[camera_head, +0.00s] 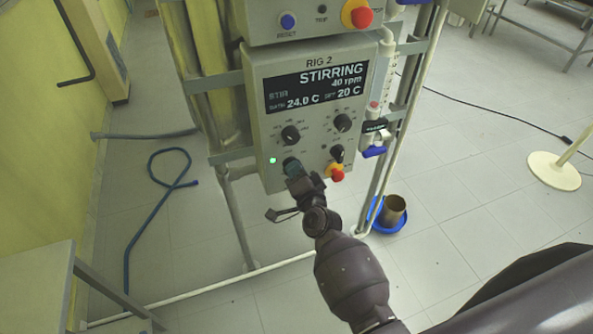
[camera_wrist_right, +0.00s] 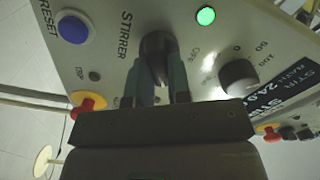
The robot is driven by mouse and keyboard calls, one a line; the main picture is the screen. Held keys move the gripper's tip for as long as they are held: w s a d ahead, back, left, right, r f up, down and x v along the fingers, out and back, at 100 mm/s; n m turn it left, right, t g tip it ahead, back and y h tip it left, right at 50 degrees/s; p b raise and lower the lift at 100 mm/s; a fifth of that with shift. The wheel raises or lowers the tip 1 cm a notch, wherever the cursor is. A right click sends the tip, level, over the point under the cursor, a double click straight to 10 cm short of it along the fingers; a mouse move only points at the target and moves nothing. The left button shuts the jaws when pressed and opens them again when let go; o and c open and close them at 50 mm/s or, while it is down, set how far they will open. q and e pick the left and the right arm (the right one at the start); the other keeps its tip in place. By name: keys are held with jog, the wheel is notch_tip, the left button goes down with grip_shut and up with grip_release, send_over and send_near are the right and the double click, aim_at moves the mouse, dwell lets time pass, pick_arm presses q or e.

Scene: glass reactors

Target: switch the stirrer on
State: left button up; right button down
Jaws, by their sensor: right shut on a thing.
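The grey control panel (camera_head: 258,110) labelled RIG 2 hangs on the metal frame. Its display (camera_head: 315,88) reads STIRRING, 40 rpm. A green lamp (camera_head: 272,160) is lit at its lower left, and the lamp also shows in the right wrist view (camera_wrist_right: 206,15). My right gripper (camera_head: 293,168) is at the panel's lower edge, right beside this lamp. In the right wrist view my right gripper (camera_wrist_right: 160,82) is shut on the black stirrer knob (camera_wrist_right: 157,48), one finger on each side. Its fingers hide part of the knob and its markings. My left gripper is not in view.
A red emergency button (camera_head: 337,174) sits just right of my gripper. Other dark knobs (camera_head: 290,134) are above. A blue reset button (camera_wrist_right: 72,28) shows in the wrist view. A blue hose (camera_head: 127,240) and a blue basin (camera_head: 388,226) lie on the floor.

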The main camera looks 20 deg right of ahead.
dwell(0.3)
jog(key=c, duration=1.1)
grip_release()
jog(key=shift+o, duration=0.2)
jog(key=s, duration=1)
jog(key=shift+s+d, duration=0.2)
jog(key=shift+s, duration=0.2)
